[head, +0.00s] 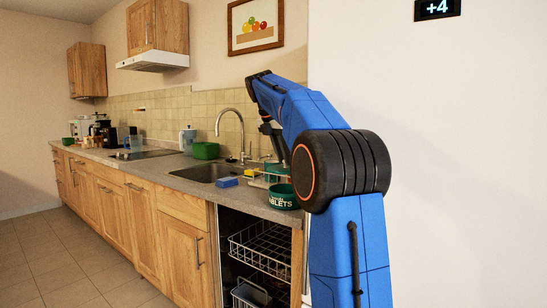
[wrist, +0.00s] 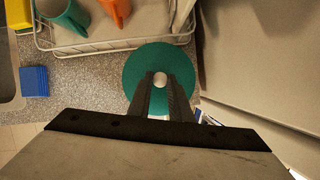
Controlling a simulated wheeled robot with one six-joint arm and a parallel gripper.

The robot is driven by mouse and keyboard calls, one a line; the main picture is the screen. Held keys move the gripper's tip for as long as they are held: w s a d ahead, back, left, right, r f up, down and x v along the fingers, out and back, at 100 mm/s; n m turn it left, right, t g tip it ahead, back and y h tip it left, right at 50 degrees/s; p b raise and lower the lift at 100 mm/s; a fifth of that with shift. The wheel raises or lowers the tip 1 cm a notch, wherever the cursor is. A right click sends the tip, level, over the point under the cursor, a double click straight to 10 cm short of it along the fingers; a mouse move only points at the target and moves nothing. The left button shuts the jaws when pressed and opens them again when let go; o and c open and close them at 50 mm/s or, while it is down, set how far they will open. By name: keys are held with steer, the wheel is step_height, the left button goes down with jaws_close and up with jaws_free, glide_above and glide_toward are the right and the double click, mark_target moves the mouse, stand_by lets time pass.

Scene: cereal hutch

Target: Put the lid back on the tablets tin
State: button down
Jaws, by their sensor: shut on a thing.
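The dark green tablets tin (head: 283,200), with pale "TABLETS" lettering, stands on the counter near its right end in the head view. My arm hides part of that area. In the wrist view, a round teal lid (wrist: 135,75) with a pale knob (wrist: 160,79) is below my gripper (wrist: 160,86). My fingers are shut on the knob. The tin is not clearly visible in the wrist view; the lid may cover it. I cannot tell whether the lid touches the tin. My fingertips are hidden behind my arm in the head view.
A blue sponge (head: 227,182) lies by the sink (head: 205,172). A wall is close on the right. The dishwasher (head: 262,245) below is open.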

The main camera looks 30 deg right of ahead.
mark_target(283, 169)
steer(key=shift+s+f, duration=0.15)
steer(key=shift+s, duration=0.15)
steer(key=shift+f, duration=3.05)
steer(key=shift+f, duration=0.15)
steer(key=c, duration=1)
jaws_free()
steer(key=shift+c, duration=0.2)
steer(key=shift+r, duration=3.5)
